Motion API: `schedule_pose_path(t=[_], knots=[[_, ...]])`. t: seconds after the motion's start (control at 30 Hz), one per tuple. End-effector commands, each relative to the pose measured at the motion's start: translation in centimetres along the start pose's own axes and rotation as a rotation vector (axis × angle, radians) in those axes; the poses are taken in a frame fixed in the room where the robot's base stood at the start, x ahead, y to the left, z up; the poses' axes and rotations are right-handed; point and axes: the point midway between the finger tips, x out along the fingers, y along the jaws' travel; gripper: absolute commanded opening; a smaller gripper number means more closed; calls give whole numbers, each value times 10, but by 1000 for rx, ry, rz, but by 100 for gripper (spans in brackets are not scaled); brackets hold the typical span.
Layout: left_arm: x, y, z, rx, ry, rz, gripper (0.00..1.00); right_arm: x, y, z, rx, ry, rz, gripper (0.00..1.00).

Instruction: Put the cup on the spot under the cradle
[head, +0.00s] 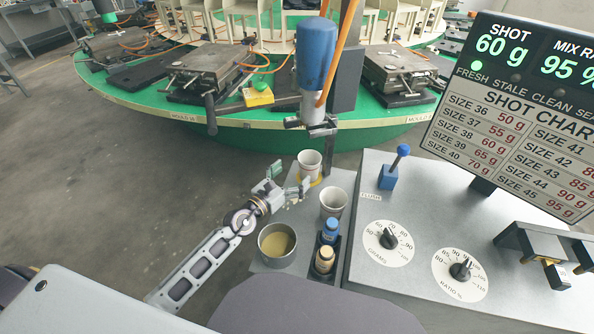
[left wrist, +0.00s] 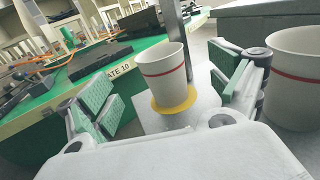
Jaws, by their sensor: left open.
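A white paper cup with a red band (head: 310,163) stands upright on the yellow spot (head: 317,182), below the cradle (head: 312,126) under the blue shot head. In the left wrist view the cup (left wrist: 165,78) stands with the yellow spot (left wrist: 187,103) showing around its base. My left gripper (head: 290,180) is open, low beside the cup. In the left wrist view its green-padded fingers (left wrist: 166,95) are spread to either side of the cup, apart from it. My right gripper is not in view.
A second cup (head: 333,203) stands close by, right of my left gripper. A metal pot (head: 277,244) and a black holder with two small bottles (head: 325,258) are nearer. The console (head: 430,220) bounds the right side. The green carousel (head: 150,108) is behind.

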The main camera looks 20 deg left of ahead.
Motion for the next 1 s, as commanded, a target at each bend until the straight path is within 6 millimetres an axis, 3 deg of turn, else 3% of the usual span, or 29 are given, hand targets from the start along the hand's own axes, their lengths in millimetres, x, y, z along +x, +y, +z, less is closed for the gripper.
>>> schedule_pose_path(t=[0.3, 0.67, 1.0], knots=[[-20, 0, 0, 1, 1, 0, 92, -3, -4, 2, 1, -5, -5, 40], [-22, 0, 0, 1, 0, 0, 92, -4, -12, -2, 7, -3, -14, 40], [-22, 0, 0, 0, 0, 0, 92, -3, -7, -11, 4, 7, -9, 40]])
